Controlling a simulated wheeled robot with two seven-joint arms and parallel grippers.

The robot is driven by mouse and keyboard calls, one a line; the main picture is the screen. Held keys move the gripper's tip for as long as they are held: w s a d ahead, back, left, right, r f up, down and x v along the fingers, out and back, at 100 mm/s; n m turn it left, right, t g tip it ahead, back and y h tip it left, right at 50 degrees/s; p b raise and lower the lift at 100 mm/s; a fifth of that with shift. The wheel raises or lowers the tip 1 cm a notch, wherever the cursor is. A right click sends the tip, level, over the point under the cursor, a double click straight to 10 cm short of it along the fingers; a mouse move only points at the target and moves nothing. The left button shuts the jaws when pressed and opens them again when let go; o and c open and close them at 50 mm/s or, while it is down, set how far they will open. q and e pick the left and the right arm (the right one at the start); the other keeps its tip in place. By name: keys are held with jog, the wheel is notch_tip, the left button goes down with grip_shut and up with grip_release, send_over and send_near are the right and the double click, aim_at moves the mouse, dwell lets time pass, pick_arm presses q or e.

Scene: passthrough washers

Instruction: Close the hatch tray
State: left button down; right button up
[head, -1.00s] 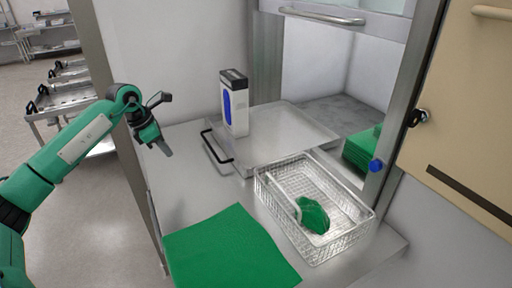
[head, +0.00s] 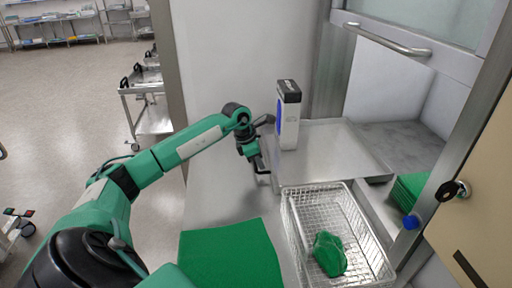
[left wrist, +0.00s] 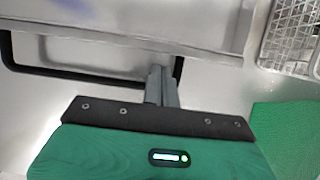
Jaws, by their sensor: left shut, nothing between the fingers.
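The hatch tray (head: 335,148) is a flat steel tray sticking out of the wall hatch over the steel counter. A white box with a blue patch (head: 288,115) stands upright on its left part. The tray's black handle (left wrist: 75,74) shows in the left wrist view and is mostly hidden behind my gripper in the head view. My left gripper (head: 263,170) is at the tray's front edge by the handle. Its fingers (left wrist: 162,88) are shut and empty and overlap the handle near its right end; I cannot tell whether they touch. My right gripper is not in view.
A wire basket (head: 293,222) holding a green bundle (head: 329,254) stands just in front of the tray. A green cloth (head: 230,258) lies on the counter to its left. Folded green cloths (head: 408,190) sit at the right. The hatch's glazed door (head: 430,52) is raised.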

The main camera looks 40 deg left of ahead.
pick_arm(q)
jog(key=shift+p+x, duration=0.35)
jog(key=shift+x, duration=0.55)
jog(key=shift+d+f, duration=0.15)
jog(key=shift+f, duration=0.2)
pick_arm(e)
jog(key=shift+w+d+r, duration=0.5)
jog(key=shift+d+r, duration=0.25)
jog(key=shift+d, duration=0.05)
pick_arm(q)
jog(key=shift+w, duration=0.1)
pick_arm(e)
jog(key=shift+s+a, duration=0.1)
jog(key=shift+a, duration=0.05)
